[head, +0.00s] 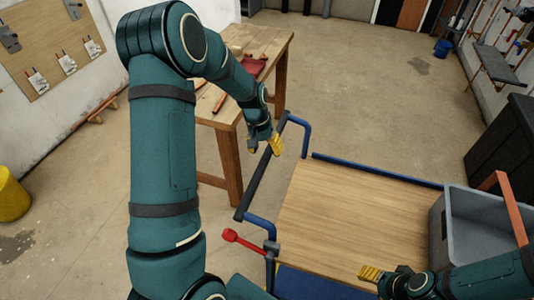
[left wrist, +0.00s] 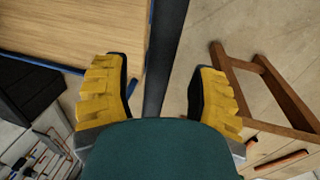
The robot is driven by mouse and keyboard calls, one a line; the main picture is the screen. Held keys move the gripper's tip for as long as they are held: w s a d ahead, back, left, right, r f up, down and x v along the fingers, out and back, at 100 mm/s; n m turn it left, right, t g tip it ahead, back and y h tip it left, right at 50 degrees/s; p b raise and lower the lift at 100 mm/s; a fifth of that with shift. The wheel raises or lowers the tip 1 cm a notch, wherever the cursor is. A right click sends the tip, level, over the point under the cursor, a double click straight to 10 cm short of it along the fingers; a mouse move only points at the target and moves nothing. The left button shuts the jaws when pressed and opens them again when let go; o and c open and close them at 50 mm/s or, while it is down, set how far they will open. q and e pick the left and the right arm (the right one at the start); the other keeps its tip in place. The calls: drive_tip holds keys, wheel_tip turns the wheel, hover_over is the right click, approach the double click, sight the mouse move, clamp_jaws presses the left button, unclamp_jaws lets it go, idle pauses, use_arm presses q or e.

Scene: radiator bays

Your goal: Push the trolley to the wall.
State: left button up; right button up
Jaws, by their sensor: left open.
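The trolley (head: 350,215) has a flat wooden deck in a blue frame, with a dark push handle (head: 262,172) along its left end. My left gripper (head: 264,146) is open above the far part of the handle. In the left wrist view, the dark handle bar (left wrist: 168,50) runs between the open yellow fingers of my left gripper (left wrist: 161,80), with a gap on both sides. My right gripper (head: 370,273) is low over the deck's near edge; its finger opening is unclear. A white wall (head: 55,118) stands at the left and another (head: 493,80) at the right.
A grey bin (head: 480,228) is on the trolley's right end. A red-knobbed lever (head: 230,235) is by the handle's near end. A wooden workbench (head: 229,128) stands close left of the handle. A black cabinet (head: 505,150) is at the right. Floor beyond the trolley is clear.

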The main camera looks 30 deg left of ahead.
use_arm(q)
drive_tip(key=shift+d+f, duration=0.25)
drive_tip(key=shift+f, duration=0.95)
drive_tip(key=shift+c, duration=0.4)
clamp_jaws()
